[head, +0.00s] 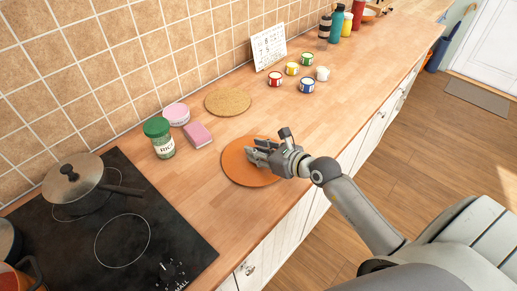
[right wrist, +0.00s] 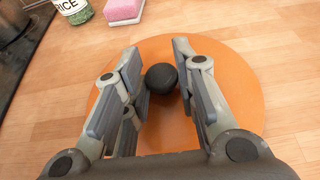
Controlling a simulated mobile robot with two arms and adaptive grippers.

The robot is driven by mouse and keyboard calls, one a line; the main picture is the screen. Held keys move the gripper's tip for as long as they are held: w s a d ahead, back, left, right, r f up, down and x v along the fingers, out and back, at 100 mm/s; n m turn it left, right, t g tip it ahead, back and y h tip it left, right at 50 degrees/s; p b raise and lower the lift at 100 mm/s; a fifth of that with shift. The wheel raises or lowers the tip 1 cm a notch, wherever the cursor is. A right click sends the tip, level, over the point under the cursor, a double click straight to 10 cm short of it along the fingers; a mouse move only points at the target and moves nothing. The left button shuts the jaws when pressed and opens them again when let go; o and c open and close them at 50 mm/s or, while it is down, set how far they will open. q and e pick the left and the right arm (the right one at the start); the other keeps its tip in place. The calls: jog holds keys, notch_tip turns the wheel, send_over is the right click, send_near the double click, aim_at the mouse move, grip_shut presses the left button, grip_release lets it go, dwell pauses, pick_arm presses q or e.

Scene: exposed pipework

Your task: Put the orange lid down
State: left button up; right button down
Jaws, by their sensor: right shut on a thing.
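The orange lid (head: 235,164) is a flat round disc low over the wooden counter, near its front edge and right of the hob. It also shows in the right wrist view (right wrist: 240,72), with a round black knob (right wrist: 161,77) at its middle. My right gripper (head: 257,154) is above the lid, with its fingers shut on the knob from both sides. The fingers and palm hide part of the lid. I cannot tell whether the lid touches the counter. My left gripper is not in view.
A black hob (head: 100,232) with a lidded pan (head: 76,184) is at the left. A rice jar (head: 159,138), a pink sponge (head: 198,134), a pink tin (head: 176,113) and a round cork mat (head: 228,102) lie behind the lid. Several small paint tins stand further right.

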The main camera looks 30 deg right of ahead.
jog(key=c, duration=1.2)
grip_release()
jog(key=shift+f, duration=0.1)
jog(key=shift+o, duration=0.2)
jog(key=shift+r, duration=0.2)
jog(key=shift+s+d, duration=0.1)
jog(key=shift+s, duration=0.25)
jog(key=b+v, duration=0.2)
jog(key=v, duration=0.9)
jog(key=shift+r, duration=0.15)
jog(key=shift+s, duration=0.1)
